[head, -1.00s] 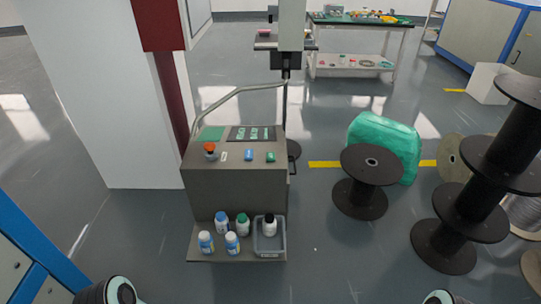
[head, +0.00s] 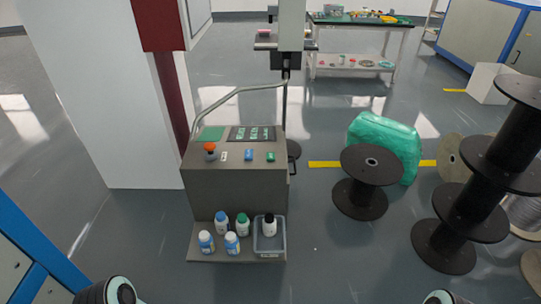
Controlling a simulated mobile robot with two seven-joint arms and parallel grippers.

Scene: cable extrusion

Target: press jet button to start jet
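A grey control box (head: 237,192) stands ahead of me, left of the middle of the head view. Its sloped top carries an orange-red knob (head: 210,148), a blue button (head: 248,155) and a green button (head: 270,157). I cannot read which of these is the jet button. A dark display panel (head: 252,133) with green marks sits behind the buttons. Only parts of my arms show at the bottom edge, at left and right. Both grippers are out of view, and nothing of mine touches the box.
A low shelf (head: 205,257) on the box's front holds several small bottles and a clear tray (head: 283,242). Black spools (head: 372,165) and a green wrapped bundle (head: 388,140) stand at right. A white panel (head: 110,110) stands at left. The floor before the box is clear.

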